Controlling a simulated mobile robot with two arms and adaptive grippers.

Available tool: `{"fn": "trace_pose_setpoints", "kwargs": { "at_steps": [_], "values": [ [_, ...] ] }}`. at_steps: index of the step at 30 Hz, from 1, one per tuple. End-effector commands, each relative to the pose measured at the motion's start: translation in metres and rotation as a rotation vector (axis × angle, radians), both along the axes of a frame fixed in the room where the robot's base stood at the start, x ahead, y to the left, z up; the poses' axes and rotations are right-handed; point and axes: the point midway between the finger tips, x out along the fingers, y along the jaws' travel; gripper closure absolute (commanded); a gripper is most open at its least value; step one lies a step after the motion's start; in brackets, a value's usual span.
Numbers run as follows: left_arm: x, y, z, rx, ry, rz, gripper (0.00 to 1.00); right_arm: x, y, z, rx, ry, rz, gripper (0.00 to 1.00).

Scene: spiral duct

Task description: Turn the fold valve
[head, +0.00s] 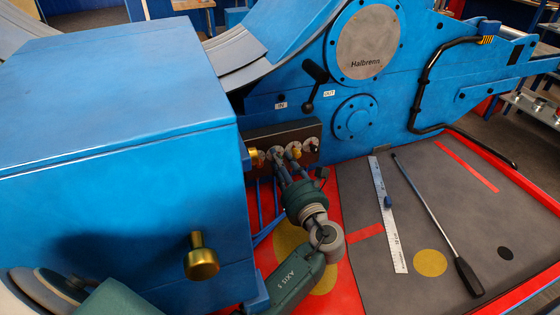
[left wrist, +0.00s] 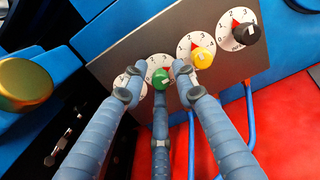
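A dark panel (head: 284,134) on the blue machine carries a row of small valve knobs with numbered white dials. In the left wrist view the knobs are green (left wrist: 160,78), yellow (left wrist: 202,57) and black (left wrist: 247,33), with another dial (left wrist: 128,82) partly hidden behind a finger. No name is readable to show which is the fold valve. My left gripper (head: 281,166) is at the panel; in the wrist view its fingers (left wrist: 158,84) are spread around the green knob, apparently with gaps. Whether any finger touches it, I cannot tell. My right gripper is not in view.
A blue box (head: 120,160) with a brass knob (head: 201,258) stands close on the left. A black lever (head: 315,80) sits above the panel. A ruler (head: 385,215) and a black-handled rod (head: 435,220) lie on the grey mat at right. Blue tubes (left wrist: 250,125) run below the panel.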

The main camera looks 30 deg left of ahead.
Motion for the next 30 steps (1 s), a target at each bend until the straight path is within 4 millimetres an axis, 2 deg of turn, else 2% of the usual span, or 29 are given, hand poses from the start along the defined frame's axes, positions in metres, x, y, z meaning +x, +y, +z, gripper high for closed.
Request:
{"fn": "trace_pose_setpoints", "kwargs": {
  "at_steps": [1,3,17,30],
  "values": [
    [0.000,0.000,0.000,0.000,0.000,0.000,0.86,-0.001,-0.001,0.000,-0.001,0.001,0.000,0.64],
    [0.000,0.000,0.000,0.000,0.000,0.000,1.00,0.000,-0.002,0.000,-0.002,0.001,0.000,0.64],
    [0.001,0.001,0.002,-0.031,-0.042,0.000,1.00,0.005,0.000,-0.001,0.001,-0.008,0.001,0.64],
    [0.000,0.002,0.003,-0.230,-0.272,0.000,1.00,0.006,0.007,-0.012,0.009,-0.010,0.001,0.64]
  ]
}}
